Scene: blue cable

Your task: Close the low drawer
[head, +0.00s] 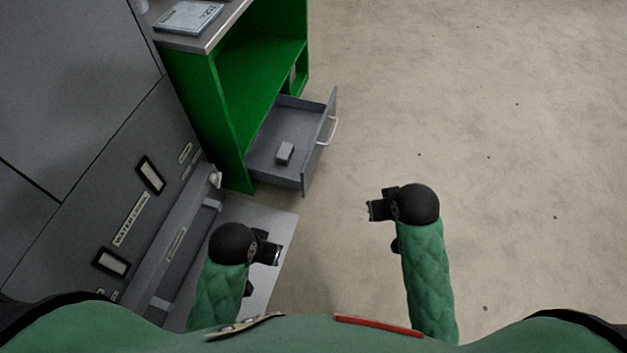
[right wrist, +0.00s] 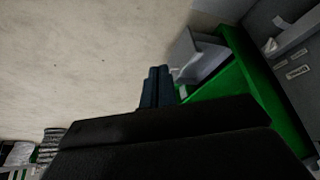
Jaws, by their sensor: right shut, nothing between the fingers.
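The low drawer (head: 272,158) is grey and stands pulled out of the green cabinet (head: 225,120) in the head view. A small grey box (head: 285,152) lies inside it. Its front panel carries a pale handle (head: 331,131). My right gripper (head: 370,210) is to the right of and nearer than the drawer, apart from it, and shut with nothing held. In the right wrist view its fingers (right wrist: 157,88) are together, with the drawer (right wrist: 198,55) beyond them to the right. My left gripper (head: 277,254) is below the drawer in the picture; whether its fingers are open is unclear.
A grey labelled cabinet (head: 100,215) stands along the left side, close to my left arm. A book or box (head: 188,18) lies on the green cabinet's grey top. The concrete floor (head: 480,120) is clear to the right of the drawer.

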